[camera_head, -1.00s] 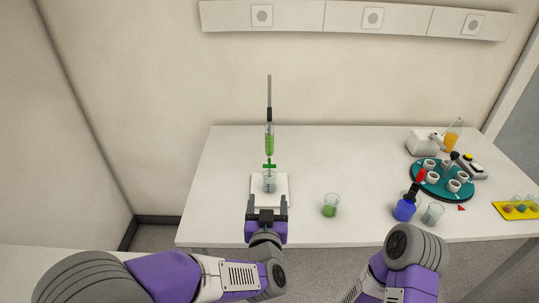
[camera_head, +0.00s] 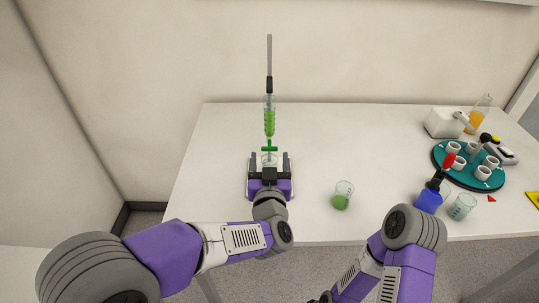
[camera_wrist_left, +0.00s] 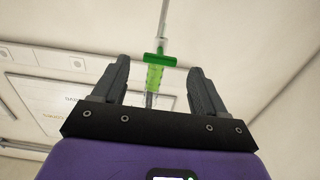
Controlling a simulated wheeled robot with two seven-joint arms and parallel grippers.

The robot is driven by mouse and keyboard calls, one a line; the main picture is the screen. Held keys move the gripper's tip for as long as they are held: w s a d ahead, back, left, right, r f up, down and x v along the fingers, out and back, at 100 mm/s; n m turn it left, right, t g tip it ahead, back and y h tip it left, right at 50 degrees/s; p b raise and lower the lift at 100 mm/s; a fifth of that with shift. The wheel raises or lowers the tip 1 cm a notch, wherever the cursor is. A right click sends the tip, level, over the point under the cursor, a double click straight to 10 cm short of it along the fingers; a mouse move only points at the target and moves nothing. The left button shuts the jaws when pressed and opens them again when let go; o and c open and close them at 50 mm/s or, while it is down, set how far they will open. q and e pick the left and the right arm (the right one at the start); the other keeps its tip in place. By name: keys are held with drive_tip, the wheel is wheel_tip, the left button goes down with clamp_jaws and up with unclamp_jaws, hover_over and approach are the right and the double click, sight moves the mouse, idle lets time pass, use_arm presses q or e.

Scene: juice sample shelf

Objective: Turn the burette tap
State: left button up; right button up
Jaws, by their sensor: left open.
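The burette (camera_head: 269,118) is a thin upright tube with green liquid, standing at the back left of the white table. Its green tap (camera_head: 269,149) is a small crossbar low on the tube. My left gripper (camera_head: 270,157) is open, its two fingers to the left and right of the tap line, with a clear gap on each side. In the left wrist view the green tap (camera_wrist_left: 158,59) shows between the open fingers (camera_wrist_left: 158,68), touching neither. A clear beaker (camera_head: 270,160) below the tap is mostly hidden by my gripper.
A small beaker of green liquid (camera_head: 342,196) stands right of my left gripper.

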sight(269, 150)
use_arm(q)
drive_tip(key=shift+w, duration=1.7)
drive_tip(key=c, duration=1.1)
drive_tip(key=shift+o, duration=0.2)
drive_tip(key=m+p, duration=0.3)
drive_tip(key=p, duration=0.1)
drive_tip(key=shift+r, duration=0.2)
drive_tip(key=shift+f+m+p, duration=0.2)
drive_tip(key=shift+m+p, duration=0.6)
drive_tip(key=shift+m, duration=0.3)
drive_tip(key=o, duration=1.1)
drive_tip(key=shift+c, duration=0.2)
